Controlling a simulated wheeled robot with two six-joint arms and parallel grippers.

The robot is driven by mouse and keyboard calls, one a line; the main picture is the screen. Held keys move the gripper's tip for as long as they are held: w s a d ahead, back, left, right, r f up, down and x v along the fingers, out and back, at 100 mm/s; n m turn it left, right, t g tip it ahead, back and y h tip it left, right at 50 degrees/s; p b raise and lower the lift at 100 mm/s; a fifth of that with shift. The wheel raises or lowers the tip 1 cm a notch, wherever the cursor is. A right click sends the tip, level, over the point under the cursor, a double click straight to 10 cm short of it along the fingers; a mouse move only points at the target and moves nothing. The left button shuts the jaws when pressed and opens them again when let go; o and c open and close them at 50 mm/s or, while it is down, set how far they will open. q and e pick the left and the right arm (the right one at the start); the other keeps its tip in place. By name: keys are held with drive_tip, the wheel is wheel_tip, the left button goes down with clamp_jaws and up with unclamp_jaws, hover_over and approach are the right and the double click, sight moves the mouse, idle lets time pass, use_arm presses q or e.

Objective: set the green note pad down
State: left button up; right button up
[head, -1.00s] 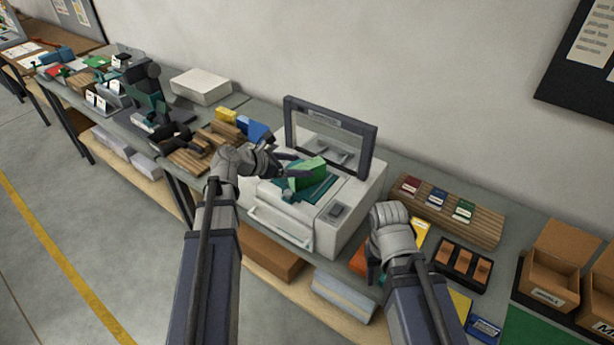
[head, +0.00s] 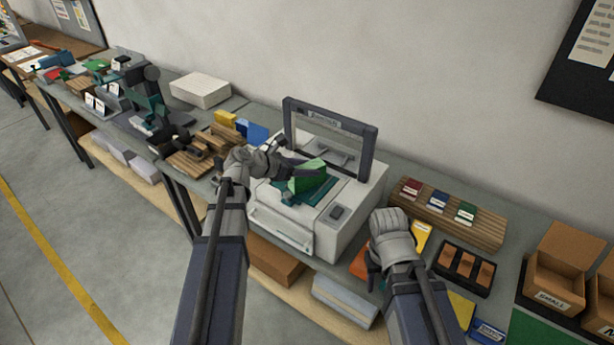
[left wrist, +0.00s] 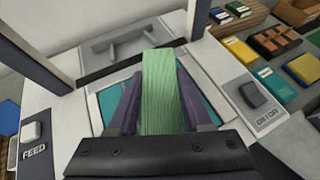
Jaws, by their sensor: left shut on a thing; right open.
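My left gripper (head: 292,176) is shut on the green note pad (head: 309,177), over the teal bed (head: 318,193) of the white machine. In the left wrist view the green note pad (left wrist: 158,92) stands between the two dark fingers (left wrist: 160,105), with the teal bed (left wrist: 108,101) around and below it. I cannot tell whether the pad touches the bed. My right gripper (head: 372,270) is open at the front right of the machine, apart from the pad; its fingers are mostly hidden by the hand.
The white machine (head: 270,222) has a raised dark frame (head: 373,150) behind the bed and a switch (left wrist: 252,95) on its right. A wooden rack (head: 485,229) with small coloured pads lies to the right. Yellow and blue pads (head: 257,132) stand left of the machine.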

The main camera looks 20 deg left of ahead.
sight(307, 167)
use_arm(q)
clamp_jaws()
drive_tip(key=shift+r, duration=0.1)
wheel_tip(307, 167, up, 10)
drive_tip(key=p, duration=1)
